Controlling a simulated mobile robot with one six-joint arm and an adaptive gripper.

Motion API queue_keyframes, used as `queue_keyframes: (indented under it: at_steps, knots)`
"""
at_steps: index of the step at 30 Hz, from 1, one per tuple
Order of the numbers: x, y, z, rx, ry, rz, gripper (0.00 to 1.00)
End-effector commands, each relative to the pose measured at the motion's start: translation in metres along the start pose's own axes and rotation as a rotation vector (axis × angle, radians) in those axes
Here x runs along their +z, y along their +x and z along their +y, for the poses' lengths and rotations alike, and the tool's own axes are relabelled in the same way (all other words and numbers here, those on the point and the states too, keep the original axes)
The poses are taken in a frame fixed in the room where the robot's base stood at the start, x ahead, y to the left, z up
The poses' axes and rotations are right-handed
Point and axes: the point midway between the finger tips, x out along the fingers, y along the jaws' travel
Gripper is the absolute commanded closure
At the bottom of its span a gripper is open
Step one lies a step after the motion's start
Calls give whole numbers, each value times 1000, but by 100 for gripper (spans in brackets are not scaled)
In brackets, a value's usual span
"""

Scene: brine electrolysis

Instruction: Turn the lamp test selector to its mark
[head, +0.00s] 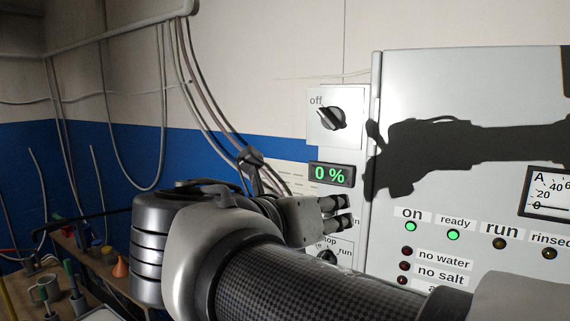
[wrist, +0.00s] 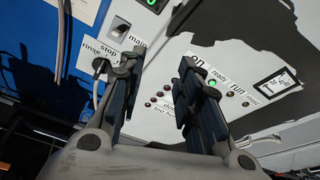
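No label reading "lamp test" is legible in either view. A black knob (head: 331,118) on a white plate has the word "off" at its upper left in the head view; its other marks are not legible. My gripper (head: 339,213) is in front of the panel, between the "0 %" display and the lower knob. In the wrist view its fingers (wrist: 160,58) are apart with nothing between them.
The grey cabinet (head: 440,80) stands right of the narrow panel, with lit "on" and "ready" lamps (head: 411,226) and an ammeter (head: 548,193). The "0 %" display (head: 332,174) is above my gripper. Cables (head: 190,80) hang at left, above a cluttered bench (head: 100,262).

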Motion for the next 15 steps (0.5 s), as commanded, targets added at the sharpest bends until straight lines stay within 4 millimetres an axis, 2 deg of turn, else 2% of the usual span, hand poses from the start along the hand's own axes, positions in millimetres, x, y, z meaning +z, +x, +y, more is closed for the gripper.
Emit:
queue_keyframes:
  at_steps: [1,3,6,11,15]
  knots:
    - [42,-17,3,-4,-99,-64,68]
    - [77,-34,8,-24,-220,-143,68]
    - [110,-52,13,-54,-336,-220,68]
    - [130,-61,16,-82,-412,-270,68]
    - [134,-46,16,-87,-417,-271,68]
